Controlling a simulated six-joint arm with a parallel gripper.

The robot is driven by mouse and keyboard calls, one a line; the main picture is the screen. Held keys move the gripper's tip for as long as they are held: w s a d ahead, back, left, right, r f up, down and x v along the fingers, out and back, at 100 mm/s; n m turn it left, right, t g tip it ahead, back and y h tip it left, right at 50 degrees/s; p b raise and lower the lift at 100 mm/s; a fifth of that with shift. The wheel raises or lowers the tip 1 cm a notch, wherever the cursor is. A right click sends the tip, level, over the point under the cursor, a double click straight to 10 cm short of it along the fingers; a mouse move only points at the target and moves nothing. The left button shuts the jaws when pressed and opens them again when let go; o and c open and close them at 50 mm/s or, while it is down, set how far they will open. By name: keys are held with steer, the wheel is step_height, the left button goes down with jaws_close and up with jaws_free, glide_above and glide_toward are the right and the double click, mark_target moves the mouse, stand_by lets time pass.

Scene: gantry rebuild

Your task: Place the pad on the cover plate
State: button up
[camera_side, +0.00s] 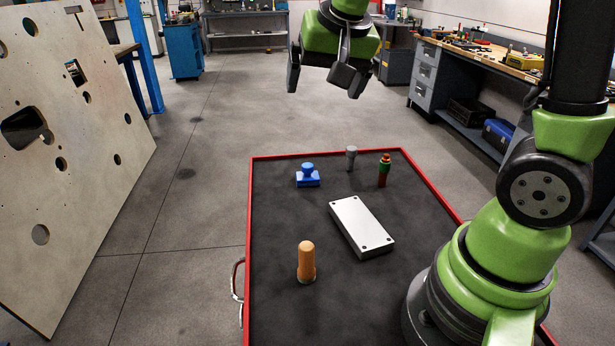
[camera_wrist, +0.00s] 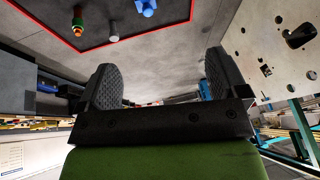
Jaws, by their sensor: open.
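A silver cover plate (camera_side: 361,226) with small holes at its corners lies flat on the dark tray top. A blue block with a round knob (camera_side: 308,177), the likeliest pad, sits upright behind the plate and to its left. It also shows at the top edge of the wrist view (camera_wrist: 147,8), partly cut off. My gripper (camera_side: 325,84) is high above the floor beyond the tray's far edge, apart from everything. Its two dark fingers are spread and empty, which the wrist view (camera_wrist: 162,78) also shows.
The red-rimmed tray (camera_side: 252,205) also holds an orange rounded peg (camera_side: 306,262), a grey pin (camera_side: 351,158) and a green-and-red piece (camera_side: 384,170). A large holed panel (camera_side: 75,130) leans at left. The tray's left middle is clear.

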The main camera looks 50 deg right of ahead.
steer(key=m+g+h, duration=0.1)
steer(key=m, duration=0.1)
glide_toward(308, 166)
steer(key=shift+m+g+h, duration=0.5)
steer(key=shift+m+g, duration=0.1)
steer(key=shift+m, duration=0.1)
steer(key=x, duration=0.5)
steer(key=shift+w+a+f, duration=0.15)
steer(key=shift+w+f, duration=0.05)
steer(key=shift+w, duration=0.2)
steer(key=x, duration=0.5)
steer(key=shift+w+f, duration=0.25)
steer(key=shift+f, duration=0.05)
steer(key=shift+a, duration=0.1)
steer(key=c, duration=1)
